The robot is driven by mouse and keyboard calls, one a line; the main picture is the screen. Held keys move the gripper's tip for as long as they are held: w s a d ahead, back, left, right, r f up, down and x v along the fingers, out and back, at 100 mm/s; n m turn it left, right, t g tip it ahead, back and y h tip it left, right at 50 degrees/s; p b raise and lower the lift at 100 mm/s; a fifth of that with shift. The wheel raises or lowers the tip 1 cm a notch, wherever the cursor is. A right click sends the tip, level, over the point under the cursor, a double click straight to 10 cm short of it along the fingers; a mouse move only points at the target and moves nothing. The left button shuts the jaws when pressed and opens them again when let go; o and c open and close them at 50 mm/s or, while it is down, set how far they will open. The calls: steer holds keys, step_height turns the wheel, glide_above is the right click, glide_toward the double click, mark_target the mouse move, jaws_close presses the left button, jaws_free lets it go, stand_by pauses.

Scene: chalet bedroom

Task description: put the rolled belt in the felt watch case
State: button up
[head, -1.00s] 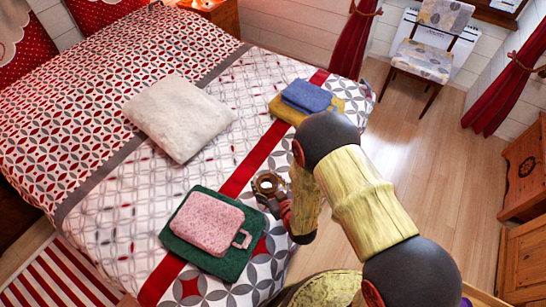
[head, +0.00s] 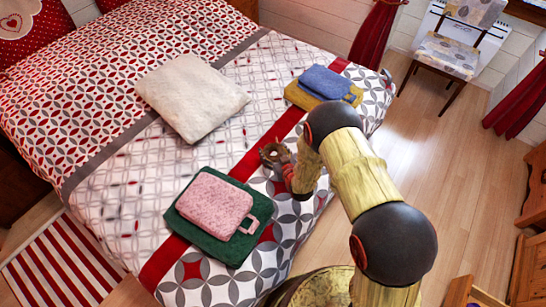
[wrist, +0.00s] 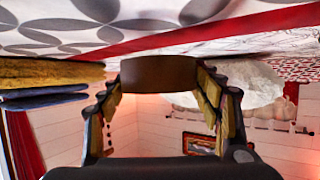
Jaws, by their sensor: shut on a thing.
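My gripper (head: 279,157) is shut on the rolled belt (head: 271,149), a brown coil held above the near part of the bed. In the wrist view the belt (wrist: 160,74) sits between my two fingers (wrist: 160,95). A pink soft case (head: 214,202) with a small loop lies on a dark green piece (head: 190,233) at lower left of the gripper. A blue soft case (head: 326,82) lies on a mustard yellow piece (head: 300,97) beyond the gripper, up and right. I cannot tell which is the felt watch case. Both look closed or flat from here.
A white cushion (head: 193,97) lies on the patterned bed (head: 120,190), left of the gripper. A red stripe (head: 255,155) crosses the cover. The wooden floor (head: 455,190) to the right is clear, with a chair (head: 452,50) at the back.

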steer(key=shift+w+f+b, duration=0.15)
steer(key=shift+f+b, duration=0.3)
steer(key=shift+f, duration=0.5)
steer(key=shift+w+f+b, duration=0.1)
steer(key=shift+f+b, duration=0.3)
steer(key=shift+f, duration=0.5)
steer(key=shift+f, duration=0.2)
steer(key=o, duration=1.2)
steer(key=shift+c, duration=0.2)
steer(key=shift+o, duration=0.5)
steer(key=shift+r, duration=0.1)
